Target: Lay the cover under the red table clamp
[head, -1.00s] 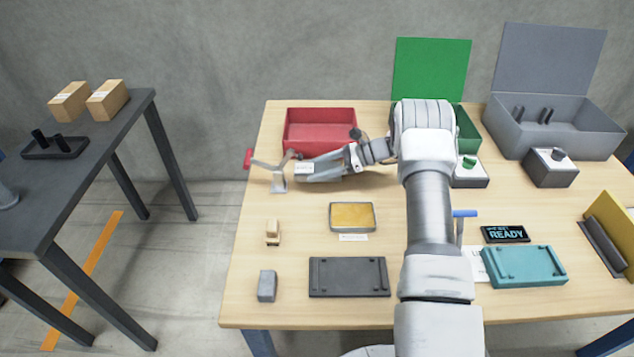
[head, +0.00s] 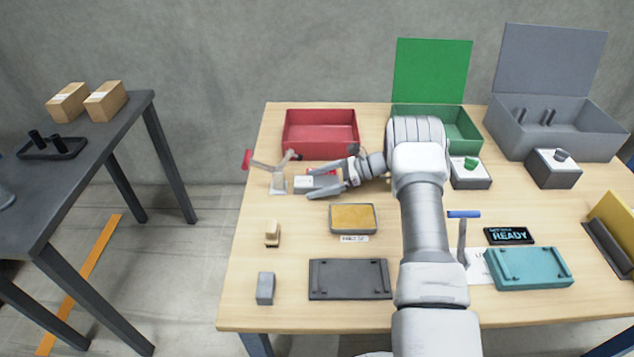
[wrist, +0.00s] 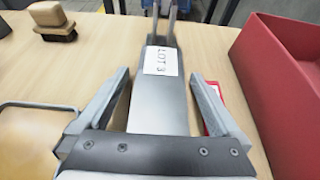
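The cover, a narrow grey piece with a white "LOT 3" label (wrist: 160,62), lies between my fingers in the wrist view. Its label shows beside the clamp in the head view (head: 303,182). My gripper (wrist: 161,78) is open, with a finger on each side of the cover and a visible gap to each. In the head view my gripper (head: 318,182) points left at the clamp. The red table clamp (head: 278,183) has its red handle out to the left and its dark tip raised. The cover's far end reaches the clamp's uprights (wrist: 165,18); I cannot tell if it is under the tip.
A red bin (head: 320,150) stands close behind my gripper. A yellow-topped tray (head: 353,231), a wooden-handled brush (head: 272,240), a grey block (head: 265,288) and a dark plate (head: 350,292) lie nearer. A blue-handled clamp (head: 463,214) and teal plate (head: 530,268) are right.

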